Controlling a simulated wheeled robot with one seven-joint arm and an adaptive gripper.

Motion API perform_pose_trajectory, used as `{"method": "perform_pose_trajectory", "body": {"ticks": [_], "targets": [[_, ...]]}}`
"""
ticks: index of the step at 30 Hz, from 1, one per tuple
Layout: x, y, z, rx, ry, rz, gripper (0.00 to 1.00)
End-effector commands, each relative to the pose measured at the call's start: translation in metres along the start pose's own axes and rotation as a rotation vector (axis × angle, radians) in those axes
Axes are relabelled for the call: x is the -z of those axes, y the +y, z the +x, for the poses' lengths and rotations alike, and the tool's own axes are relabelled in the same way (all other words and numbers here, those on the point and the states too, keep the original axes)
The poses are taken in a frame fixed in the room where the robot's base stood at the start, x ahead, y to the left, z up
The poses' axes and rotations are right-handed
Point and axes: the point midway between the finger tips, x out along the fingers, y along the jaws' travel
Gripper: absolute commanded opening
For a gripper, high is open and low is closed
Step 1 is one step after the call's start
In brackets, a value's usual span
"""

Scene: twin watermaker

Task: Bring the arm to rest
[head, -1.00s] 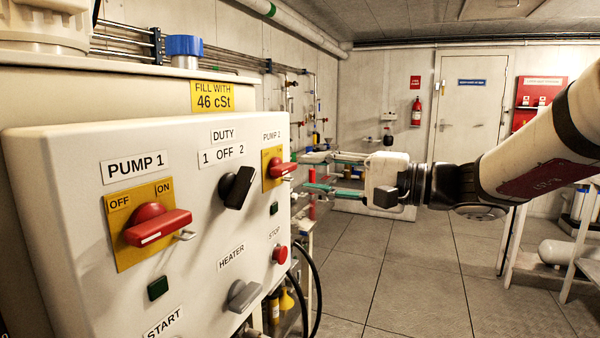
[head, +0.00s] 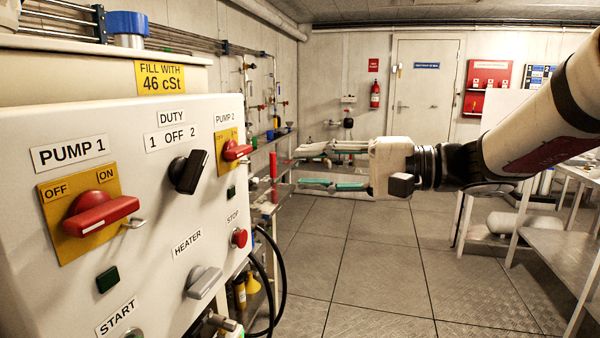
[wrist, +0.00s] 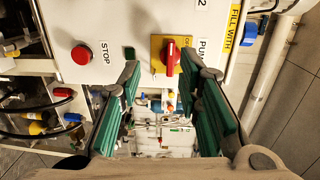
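My gripper (head: 303,167) is extended on my arm from the right of the head view, pointing left toward the white control panel (head: 75,135). Its two green-padded fingers stand wide apart with nothing between them, as the wrist view (wrist: 160,78) also shows. In the head view a gap shows between the fingertips and the panel's right edge. In the wrist view the red PUMP 2 switch (wrist: 171,56) and the red STOP button (wrist: 82,55) lie beyond the fingers.
The panel also carries the PUMP 1 switch (head: 101,214), the DUTY knob (head: 188,172) and the HEATER knob (head: 204,282). Black hoses (head: 279,285) hang below its right side. A metal bench (head: 565,250) stands at the right. The tiled floor (head: 375,275) between is clear.

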Motion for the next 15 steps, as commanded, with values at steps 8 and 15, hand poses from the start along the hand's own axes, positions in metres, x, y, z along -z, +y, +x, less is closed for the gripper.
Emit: {"method": "perform_pose_trajectory", "body": {"ticks": [8,15], "targets": [[-0.137,0.065,-0.013,-0.459,-0.215,-0.014,0.32],[-0.222,0.138,-0.084,-0.933,-0.285,-0.087,0.32]]}}
